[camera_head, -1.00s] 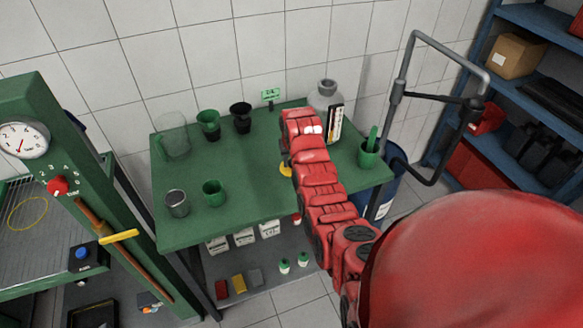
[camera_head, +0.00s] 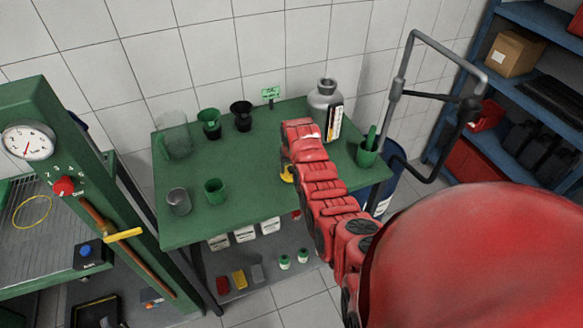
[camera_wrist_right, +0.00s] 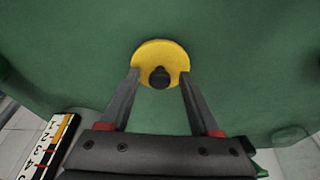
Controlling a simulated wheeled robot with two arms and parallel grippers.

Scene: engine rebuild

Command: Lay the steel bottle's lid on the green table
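The steel bottle (camera_head: 322,101) stands upright at the back right of the green table (camera_head: 252,160); its narrow neck is uncovered. A yellow disc with a black knob, seemingly the lid (camera_wrist_right: 160,55), shows against the green tabletop in the right wrist view. In the head view only a yellow edge of it (camera_head: 287,173) shows beside my right arm. My right gripper (camera_wrist_right: 160,73) is open, with its fingertips over the disc's edges and gaps on both sides of the knob. I cannot tell how far the disc is from the tabletop. My left gripper is out of view.
Green (camera_head: 209,124) and black (camera_head: 241,116) funnel cups, a clear beaker (camera_head: 175,140), a steel cup (camera_head: 179,201) and a green cup (camera_head: 215,191) stand at left. The middle is clear.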

